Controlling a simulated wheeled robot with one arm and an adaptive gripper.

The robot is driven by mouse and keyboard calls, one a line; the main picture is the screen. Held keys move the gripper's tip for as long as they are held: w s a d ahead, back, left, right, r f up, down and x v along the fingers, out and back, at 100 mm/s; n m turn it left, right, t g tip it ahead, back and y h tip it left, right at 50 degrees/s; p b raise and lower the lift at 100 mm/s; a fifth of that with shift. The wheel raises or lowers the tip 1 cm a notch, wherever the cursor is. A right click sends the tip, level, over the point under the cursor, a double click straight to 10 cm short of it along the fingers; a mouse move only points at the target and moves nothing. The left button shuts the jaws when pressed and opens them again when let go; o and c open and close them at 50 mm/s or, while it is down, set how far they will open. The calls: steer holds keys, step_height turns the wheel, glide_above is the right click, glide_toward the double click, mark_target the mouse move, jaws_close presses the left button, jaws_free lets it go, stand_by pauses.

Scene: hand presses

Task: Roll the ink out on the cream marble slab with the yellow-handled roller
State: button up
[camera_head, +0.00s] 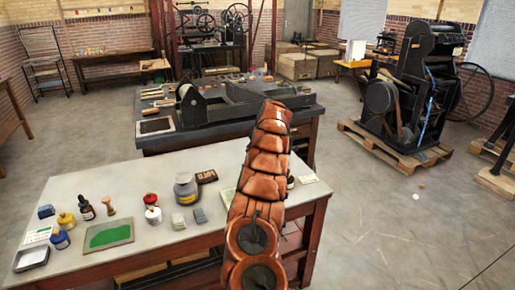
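Two slab-like plates show. A beige-rimmed plate (129,239) with a green patch lies at the front left of the near table. A pale plate with a dark patch (156,126) lies on the far table's left corner. I cannot tell for sure which is the cream marble slab. A short tan-handled tool (154,138) lies beside the pale plate; its handle colour is too small to judge, and I cannot make out a yellow-handled roller for certain. My brown segmented arm rises over the near table's right part. My gripper is not visible.
A black press (410,95) on a pallet is at right. Open floor lies on the right.

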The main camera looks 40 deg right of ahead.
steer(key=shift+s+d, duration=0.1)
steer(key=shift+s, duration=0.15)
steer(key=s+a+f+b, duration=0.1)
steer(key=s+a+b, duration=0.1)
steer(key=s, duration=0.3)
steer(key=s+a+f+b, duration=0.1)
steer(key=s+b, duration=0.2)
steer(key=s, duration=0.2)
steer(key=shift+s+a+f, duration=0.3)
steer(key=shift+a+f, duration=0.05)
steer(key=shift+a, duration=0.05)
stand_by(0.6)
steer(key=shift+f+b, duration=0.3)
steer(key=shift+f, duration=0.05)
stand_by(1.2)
